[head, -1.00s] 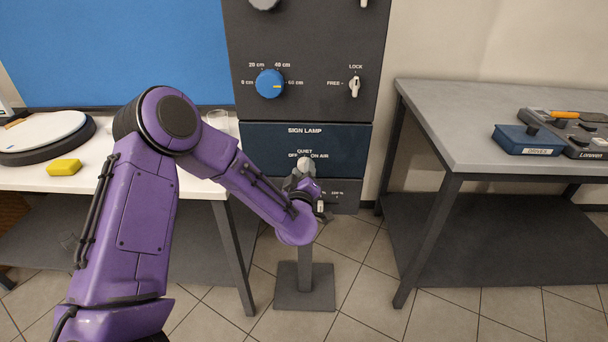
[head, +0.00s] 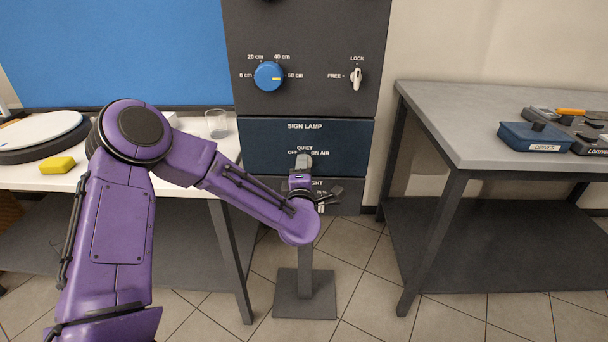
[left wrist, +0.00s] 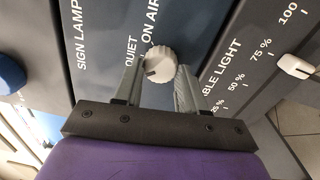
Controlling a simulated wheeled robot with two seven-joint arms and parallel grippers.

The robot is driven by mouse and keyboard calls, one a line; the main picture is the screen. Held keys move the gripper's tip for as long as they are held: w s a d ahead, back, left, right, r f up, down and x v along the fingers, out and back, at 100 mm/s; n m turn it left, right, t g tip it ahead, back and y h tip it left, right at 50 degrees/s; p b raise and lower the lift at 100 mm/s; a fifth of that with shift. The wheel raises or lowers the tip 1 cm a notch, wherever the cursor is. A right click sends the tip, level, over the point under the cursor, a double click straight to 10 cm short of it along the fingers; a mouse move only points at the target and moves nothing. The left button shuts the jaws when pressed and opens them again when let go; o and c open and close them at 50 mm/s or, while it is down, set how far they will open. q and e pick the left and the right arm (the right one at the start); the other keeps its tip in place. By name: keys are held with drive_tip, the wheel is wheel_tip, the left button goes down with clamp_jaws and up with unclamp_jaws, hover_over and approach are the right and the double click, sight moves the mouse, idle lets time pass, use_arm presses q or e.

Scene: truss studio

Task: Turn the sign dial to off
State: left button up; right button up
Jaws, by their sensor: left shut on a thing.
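The sign dial (left wrist: 160,62) is a round white knob on the blue sign lamp panel (head: 262,148). In the left wrist view its short dark mark points left and slightly down, on the side of the QUIET label. ON AIR reads above it; the OFF label is hidden behind my gripper there. In the head view, my left gripper (head: 303,163) is at the dial and hides it, and OFF is partly covered. In the left wrist view, my left gripper (left wrist: 162,77) has one finger on each side of the dial, shut on it. My right gripper is not in view.
Above are a blue height dial (head: 268,76) and a white lock switch (head: 356,78). A table light knob (left wrist: 296,66) is below the sign panel. A white table with a yellow sponge (head: 57,165) and a glass (head: 217,123) is left; a grey table (head: 440,120) is right.

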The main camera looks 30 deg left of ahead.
use_arm(q)
drive_tip(key=shift+n+b, duration=0.5)
drive_tip(key=shift+n, duration=0.6)
drive_tip(key=o, duration=1.1)
drive_tip(key=shift+c, duration=0.2)
drive_tip(key=v, duration=1)
drive_tip(key=shift+s+d+b, duration=0.15)
drive_tip(key=shift+d+b, duration=0.1)
drive_tip(key=shift+b, duration=0.1)
drive_tip(key=shift+f, duration=0.1)
